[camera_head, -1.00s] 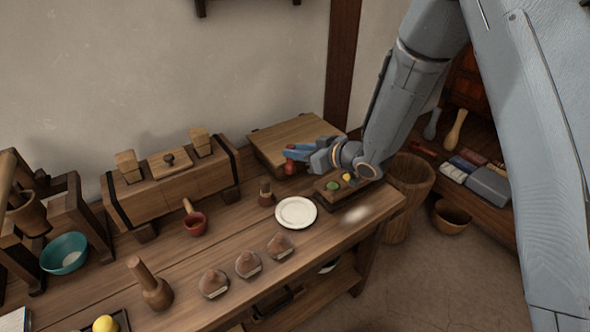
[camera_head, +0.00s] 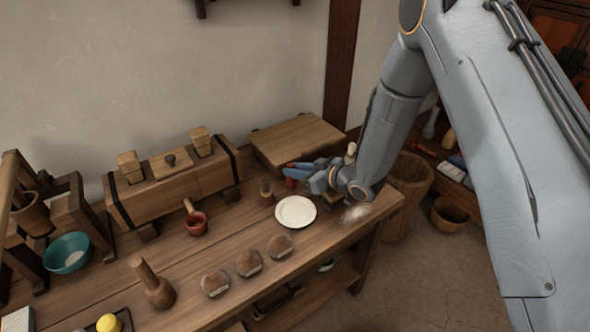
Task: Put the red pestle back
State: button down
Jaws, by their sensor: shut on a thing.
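My gripper (camera_head: 302,172) is shut on the red pestle (camera_head: 290,182), of which only a small red part shows at the fingertips. It is over the right end of the table, in front of a flat wooden box and behind the white plate. I cannot tell whether the pestle touches the table. A small dark tray with green and yellow knobs, seen in the earlier view, is now mostly hidden behind my gripper and wrist.
The white plate (camera_head: 296,212) lies just in front of my gripper. A small brown pestle-like piece (camera_head: 266,192) stands to its left. The flat wooden box (camera_head: 297,141) is behind.

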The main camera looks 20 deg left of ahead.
jog(key=shift+f, duration=0.15)
jog(key=c, duration=1.6)
grip_release()
jog(key=shift+o, duration=0.2)
jog(key=shift+r, duration=0.2)
jog(key=b+v, duration=0.1)
jog(key=v, duration=1.1)
jog(key=shift+b, duration=0.3)
jog(key=d+r+m+h, duration=0.3)
jog(key=d+m+h, duration=0.55)
jog(key=d, duration=1.25)
jog(key=s+d+r+m+g+h, duration=0.2)
jog(key=s+d+g, duration=0.1)
jog(key=s, duration=0.7)
jog(key=s+d+r+m+g+h, duration=0.1)
jog(key=s+d+r+m+g, duration=0.1)
jog(key=s, duration=0.8)
jog(key=shift+d+r+g+h, duration=0.35)
jog(key=shift+d+r+g, duration=0.1)
jog(key=shift+d, duration=0.3)
